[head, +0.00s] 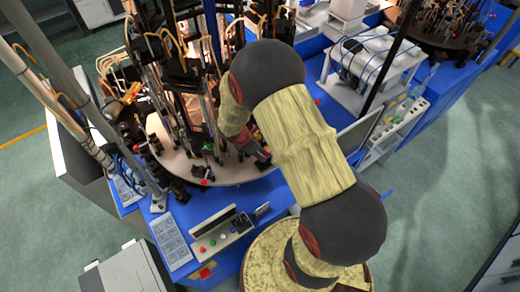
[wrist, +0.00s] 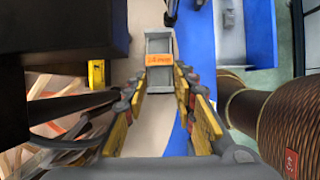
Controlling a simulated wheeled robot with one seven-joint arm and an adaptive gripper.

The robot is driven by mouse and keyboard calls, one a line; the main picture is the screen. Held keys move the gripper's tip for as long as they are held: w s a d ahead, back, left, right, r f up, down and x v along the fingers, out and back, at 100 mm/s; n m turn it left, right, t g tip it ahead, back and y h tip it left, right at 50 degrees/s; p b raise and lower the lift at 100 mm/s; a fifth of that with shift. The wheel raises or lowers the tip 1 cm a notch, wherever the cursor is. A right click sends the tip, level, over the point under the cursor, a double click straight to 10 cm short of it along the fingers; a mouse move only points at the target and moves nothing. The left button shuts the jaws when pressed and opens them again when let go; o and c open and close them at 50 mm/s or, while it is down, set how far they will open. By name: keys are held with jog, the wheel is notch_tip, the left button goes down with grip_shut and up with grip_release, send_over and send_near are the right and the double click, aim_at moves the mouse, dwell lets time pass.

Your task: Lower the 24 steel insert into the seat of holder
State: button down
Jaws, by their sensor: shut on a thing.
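In the wrist view my gripper (wrist: 161,80) has its two yellow-padded fingers closed on either side of a grey steel insert (wrist: 160,86). In the head view my own arm reaches to the round machine table, and the gripper and insert are mostly hidden there.
A round machine table (head: 235,174) carries several dark upright fixtures and burners close to my arm. A blue bench (head: 185,215) with a button panel (head: 222,236) lies in front. In the wrist view a small yellow block (wrist: 96,73) stands left of the gripper, near dark machine parts.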

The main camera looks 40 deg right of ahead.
jog(key=shift+f+b, duration=1.3)
jog(key=shift+f, duration=0.55)
jog(key=shift+f+b, duration=1.1)
jog(key=shift+f, duration=0.15)
dwell(0.7)
jog(key=c, duration=1.5)
grip_release()
jog(key=shift+o, duration=0.6)
jog(key=shift+r, duration=0.15)
jog(key=shift+r+p, duration=1.85)
jog(key=shift+r, duration=0.3)
